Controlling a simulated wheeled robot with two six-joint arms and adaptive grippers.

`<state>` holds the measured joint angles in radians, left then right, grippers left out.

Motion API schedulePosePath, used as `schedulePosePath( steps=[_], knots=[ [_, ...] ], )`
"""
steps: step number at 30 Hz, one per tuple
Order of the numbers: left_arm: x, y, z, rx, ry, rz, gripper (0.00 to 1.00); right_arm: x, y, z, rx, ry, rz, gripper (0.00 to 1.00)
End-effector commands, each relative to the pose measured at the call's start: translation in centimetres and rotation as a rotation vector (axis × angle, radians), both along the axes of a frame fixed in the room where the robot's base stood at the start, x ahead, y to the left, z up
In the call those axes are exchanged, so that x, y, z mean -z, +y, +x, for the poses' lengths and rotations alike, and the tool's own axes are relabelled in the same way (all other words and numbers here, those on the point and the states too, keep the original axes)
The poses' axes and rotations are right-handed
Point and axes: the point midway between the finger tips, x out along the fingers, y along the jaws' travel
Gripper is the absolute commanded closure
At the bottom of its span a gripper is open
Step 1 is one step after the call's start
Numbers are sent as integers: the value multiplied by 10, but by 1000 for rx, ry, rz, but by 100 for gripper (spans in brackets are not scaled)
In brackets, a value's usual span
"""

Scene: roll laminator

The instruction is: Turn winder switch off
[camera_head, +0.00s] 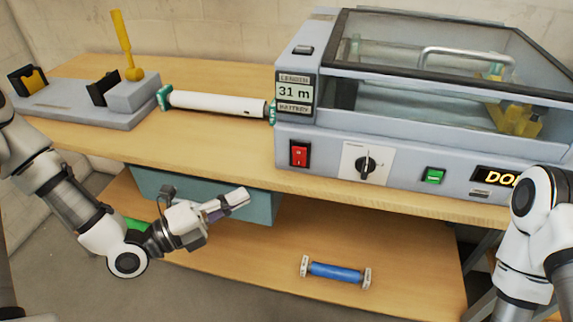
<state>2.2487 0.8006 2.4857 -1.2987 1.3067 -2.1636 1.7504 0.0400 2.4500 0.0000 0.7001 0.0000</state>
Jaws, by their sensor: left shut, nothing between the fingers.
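The laminator (325,135) stands on the right of the wooden bench. Its front panel carries a red rocker switch (300,154), a black rotary knob (366,164) on a white plate, and a green rocker switch (433,176). I cannot read which control is the winder switch. My left gripper (240,198) is shut and empty, in front of the bench edge, below and left of the red switch and apart from it. My right arm comes in at the right edge; its gripper is not in view.
A white roll (218,104) with green ends lies left of the laminator, near a grey stand (75,105) with a yellow lever (122,40). A blue roll (336,271) lies on the lower shelf, near a teal bin (260,207).

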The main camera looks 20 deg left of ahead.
Motion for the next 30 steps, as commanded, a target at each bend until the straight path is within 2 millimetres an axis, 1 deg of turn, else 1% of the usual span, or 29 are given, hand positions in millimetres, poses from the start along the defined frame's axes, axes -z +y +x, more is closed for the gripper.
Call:
schedulePosePath(
  steps=[5, 10, 17, 23, 24, 27, 30],
  knots=[
    [0, -5, 4, 4, 2, 3, 100, 1, 0, 0, 0, 0, 0, 100],
    [-1, -19, 18, 7, 1, 8, 100, 5, 0, 0, 0, 0, 0, 100],
    [-6, -45, 45, 7, 3, 8, 100, 1, 0, 0, 0, 1, 0, 100],
    [-12, -72, 73, 8, 0, 7, 100, -6, 0, 0, 0, 0, 0, 100],
    [-15, -70, 81, 2, -2, 2, 100, -10, 0, 0, 0, 0, 0, 100],
    [-17, -68, 98, 0, -1, 1, 100, -15, 0, 0, 0, 0, 0, 100],
    [-17, -68, 107, 1, 1, 2, 100, -17, 0, 0, 0, 0, 0, 100]
  ],
)
